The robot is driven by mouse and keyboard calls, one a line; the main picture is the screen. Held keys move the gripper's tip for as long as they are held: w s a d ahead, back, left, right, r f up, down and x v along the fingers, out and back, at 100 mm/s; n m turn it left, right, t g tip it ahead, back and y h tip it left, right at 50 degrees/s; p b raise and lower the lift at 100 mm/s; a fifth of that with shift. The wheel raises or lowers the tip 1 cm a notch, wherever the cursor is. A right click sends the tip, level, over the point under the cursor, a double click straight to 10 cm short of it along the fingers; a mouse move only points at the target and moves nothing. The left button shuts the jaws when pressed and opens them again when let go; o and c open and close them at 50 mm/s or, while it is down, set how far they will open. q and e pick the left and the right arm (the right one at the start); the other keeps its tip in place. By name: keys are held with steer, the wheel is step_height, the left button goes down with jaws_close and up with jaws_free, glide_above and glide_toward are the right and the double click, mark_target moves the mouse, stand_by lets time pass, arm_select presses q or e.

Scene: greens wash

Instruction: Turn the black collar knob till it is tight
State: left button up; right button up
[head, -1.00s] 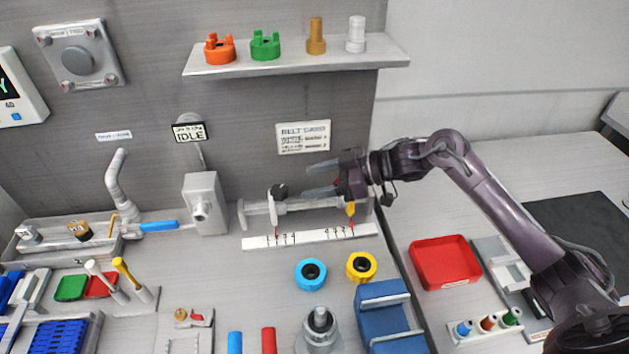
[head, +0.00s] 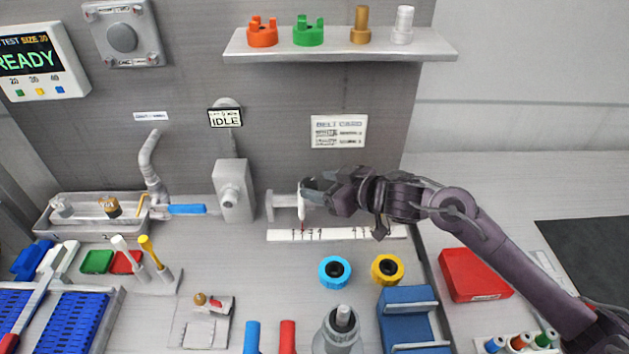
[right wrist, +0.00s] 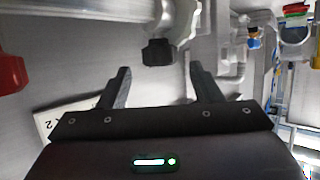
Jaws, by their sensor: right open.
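The black collar knob (right wrist: 158,52) shows in the right wrist view on a pale collar (right wrist: 176,22) around a horizontal bar (right wrist: 90,10). My right gripper (right wrist: 160,70) is open, with the knob just ahead of and between its fingertips; it does not look gripped. In the head view my right gripper (head: 318,192) is at the collar (head: 302,207) from the right, and its fingers partly hide the knob and the bar. My left gripper is not in view.
A white scale strip (head: 345,233) lies below the bar. A grey box (head: 233,190) stands to the left. Blue (head: 335,272) and yellow (head: 387,269) rings lie in front. A shelf (head: 340,45) with several parts hangs above. A red tray (head: 474,274) is at right.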

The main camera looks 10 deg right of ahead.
steer(key=shift+x, duration=1.25)
steer(key=c, duration=1)
steer(key=shift+w+d+r+n+g+y+p, duration=0.1)
steer(key=shift+n+g+y+p, duration=0.25)
steer(key=shift+n+p, duration=0.1)
steer(key=shift+d+r+n+g+y+p, duration=0.1)
steer(key=shift+r+n+g+y+p, duration=0.05)
steer(key=shift+n+g+y+p, duration=0.25)
steer(key=shift+w+f+n+g+y, duration=0.1)
steer(key=shift+n+g+y, duration=0.25)
steer(key=shift+n, duration=0.2)
steer(key=shift+f+n+g+y, duration=0.1)
steer(key=shift+n+g+y, duration=0.7)
steer(key=shift+n+g, duration=0.2)
steer(key=o, duration=1)
